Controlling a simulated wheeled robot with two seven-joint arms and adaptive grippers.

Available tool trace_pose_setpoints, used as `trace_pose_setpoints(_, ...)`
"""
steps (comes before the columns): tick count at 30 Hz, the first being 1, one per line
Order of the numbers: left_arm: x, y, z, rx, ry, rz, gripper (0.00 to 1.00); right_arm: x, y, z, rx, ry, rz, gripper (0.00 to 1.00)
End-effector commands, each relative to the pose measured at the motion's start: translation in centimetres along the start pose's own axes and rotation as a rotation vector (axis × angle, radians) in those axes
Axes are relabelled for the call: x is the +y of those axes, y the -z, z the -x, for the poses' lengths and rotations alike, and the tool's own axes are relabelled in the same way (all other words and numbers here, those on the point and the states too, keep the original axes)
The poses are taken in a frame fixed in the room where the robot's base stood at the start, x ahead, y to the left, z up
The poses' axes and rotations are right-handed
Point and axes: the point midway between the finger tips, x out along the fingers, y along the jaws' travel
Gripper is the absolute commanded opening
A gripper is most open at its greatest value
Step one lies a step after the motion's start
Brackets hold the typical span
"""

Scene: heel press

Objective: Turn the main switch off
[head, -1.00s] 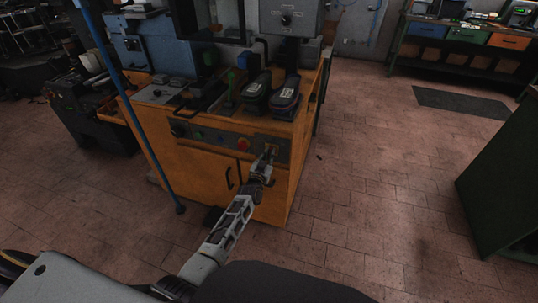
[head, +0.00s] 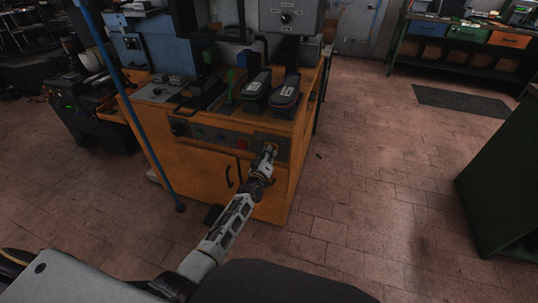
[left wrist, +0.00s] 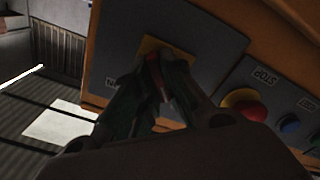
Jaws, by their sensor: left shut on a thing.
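The main switch (left wrist: 152,62) is a red handle on a yellow plate, set on a grey panel, in the left wrist view. My left gripper (left wrist: 154,82) is shut on the red handle, and its dark fingers hide most of it. In the head view my left gripper (head: 268,152) is at the right end of the control strip on the front of the orange machine (head: 205,168). The switch's exact angle is hard to tell. My right gripper is not in view.
A red stop button (left wrist: 244,104) on a yellow ring and a blue button (left wrist: 289,122) sit right of the switch in the left wrist view. Two shoe-like forms (head: 286,95) stand on the machine top. A blue pole (head: 140,120) stands at left.

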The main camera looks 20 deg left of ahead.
Motion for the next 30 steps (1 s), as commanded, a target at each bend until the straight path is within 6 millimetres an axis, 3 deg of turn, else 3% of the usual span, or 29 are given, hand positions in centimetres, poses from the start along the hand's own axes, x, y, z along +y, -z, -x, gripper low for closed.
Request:
trace_pose_setpoints(5, -0.1, -0.1, 0.1, -0.002, 0.002, 0.064, 0.00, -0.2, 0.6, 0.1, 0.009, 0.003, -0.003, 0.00)
trace_pose_setpoints(20, -0.1, -0.1, 0.1, -0.002, 0.002, 0.091, 0.00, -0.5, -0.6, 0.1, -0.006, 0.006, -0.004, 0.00)
trace_pose_setpoints(21, -0.1, -0.1, 0.1, -0.002, 0.002, 0.091, 0.15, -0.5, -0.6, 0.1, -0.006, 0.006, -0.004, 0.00)
trace_pose_setpoints(25, -0.1, -0.1, 0.1, -0.002, 0.001, 0.090, 0.32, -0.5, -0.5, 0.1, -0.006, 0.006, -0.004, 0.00)
trace_pose_setpoints(30, 0.0, -0.1, 0.0, -0.001, 0.001, 0.089, 0.33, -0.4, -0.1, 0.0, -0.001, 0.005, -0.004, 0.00)
